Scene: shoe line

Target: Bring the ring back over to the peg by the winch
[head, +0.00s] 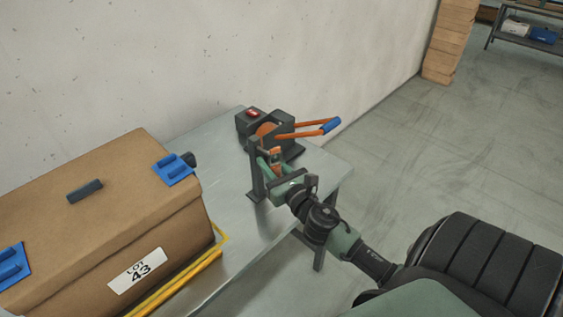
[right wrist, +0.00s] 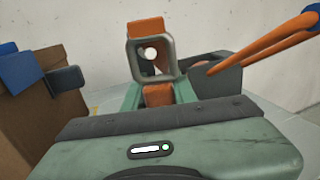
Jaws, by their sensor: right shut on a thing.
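The winch (head: 268,130) stands at the far end of the grey table, with an orange lever and blue grip. A dark post (head: 256,172) stands just in front of it. In the right wrist view, a grey-green square ring with rounded corners (right wrist: 131,62) faces me, and a pale round peg end (right wrist: 150,54) shows inside its opening. I cannot tell whether the ring is around the peg or in front of it. My right gripper (head: 270,164) is shut on the ring by its orange lower part (right wrist: 158,95). My left gripper is not in view.
A large brown box (head: 95,210) labelled LOT 43, with blue pieces on its top, fills the table's left side. Yellow edging (head: 185,280) runs along its front. A wall (head: 230,50) stands behind.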

